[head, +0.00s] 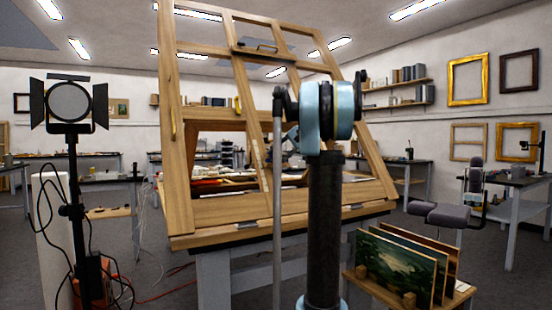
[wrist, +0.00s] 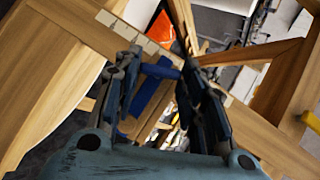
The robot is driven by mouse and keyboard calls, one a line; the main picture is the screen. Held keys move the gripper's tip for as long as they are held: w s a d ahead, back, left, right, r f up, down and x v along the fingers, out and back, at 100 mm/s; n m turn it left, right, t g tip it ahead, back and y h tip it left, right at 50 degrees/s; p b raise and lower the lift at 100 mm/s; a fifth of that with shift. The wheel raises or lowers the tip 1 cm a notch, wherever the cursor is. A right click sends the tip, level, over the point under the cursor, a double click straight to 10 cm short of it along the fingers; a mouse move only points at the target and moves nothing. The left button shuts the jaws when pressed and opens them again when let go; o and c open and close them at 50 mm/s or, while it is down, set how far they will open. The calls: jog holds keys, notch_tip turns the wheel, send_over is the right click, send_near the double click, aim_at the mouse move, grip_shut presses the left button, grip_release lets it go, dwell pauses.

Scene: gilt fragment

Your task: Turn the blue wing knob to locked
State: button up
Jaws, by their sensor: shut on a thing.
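The blue wing knob (wrist: 161,71) shows in the wrist view, between the two dark fingers of my gripper (wrist: 157,58). My gripper is shut on the knob, and the fingers stand on either side of it. The fingers hide part of the knob, and I cannot read its angle or any locked mark. In the head view the large wooden easel frame (head: 178,130) stands in the middle, tilted back. My own arm stands in front of it there, and the knob and gripper cannot be made out.
A studio lamp (head: 70,102) on a stand with loose cables is at the left. A low wooden rack (head: 375,287) holding several panels stands at the lower right. A padded chair (head: 440,214) is further right. In the wrist view wooden beams (wrist: 60,75) lie close around my gripper.

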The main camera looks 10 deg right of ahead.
jog(key=m+t, duration=0.3)
jog(key=m, duration=0.3)
jog(key=s+f+m+t, duration=0.1)
jog(key=m+t, duration=0.3)
jog(key=m, duration=0.2)
jog(key=m+t, duration=0.3)
jog(key=m, duration=0.3)
jog(key=shift+s+a+f+m+y, duration=0.15)
jog(key=shift+a+f+m+y, duration=0.1)
jog(key=shift+f+m+y, duration=0.1)
jog(key=m+t+h, duration=0.1)
jog(key=m, duration=0.1)
jog(key=m+h, duration=0.1)
jog(key=m, duration=0.1)
jog(key=m+t+h, duration=0.1)
jog(key=m, duration=0.1)
jog(key=shift+s+a+m+t+h, duration=0.1)
jog(key=shift+a+m+t+h, duration=0.15)
jog(key=shift+m+t+h, duration=0.1)
jog(key=shift+m+h, duration=0.3)
jog(key=o, duration=1.1)
jog(key=shift+c, duration=0.2)
jog(key=v, duration=1.1)
jog(key=shift+s+d+f, duration=0.2)
jog(key=shift+s, duration=0.2)
